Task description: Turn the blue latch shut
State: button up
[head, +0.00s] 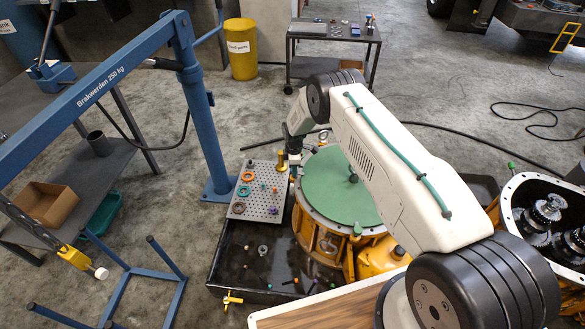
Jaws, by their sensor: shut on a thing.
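My gripper (293,162) points down at the far left edge of the round orange housing (325,241), beside the perforated plate. It looks shut on a small part that its fingers mostly hide. A small brass-coloured piece (281,157) shows right beside the fingers; I cannot tell whether they touch it. The housing has a flat green cover (335,200) with a dark knob on it. I cannot make out a blue latch; it may be hidden by my gripper or arm, or too small to tell.
The perforated plate (262,210) holds several coloured rings and small parts. A black drip tray (235,268) lies under the housing. An open gearbox casing (517,188) stands at right. A blue hoist (203,120) rises at left. A grey cart (333,68) and yellow bin (241,60) stand behind.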

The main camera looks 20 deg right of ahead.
jog(key=shift+w+d+r, duration=0.15)
jog(key=shift+w+r, duration=0.05)
jog(key=shift+w, duration=0.1)
jog(key=o, duration=1)
jog(key=shift+c, duration=0.2)
jog(key=shift+s+f, duration=0.1)
jog(key=shift+r, duration=3.85)
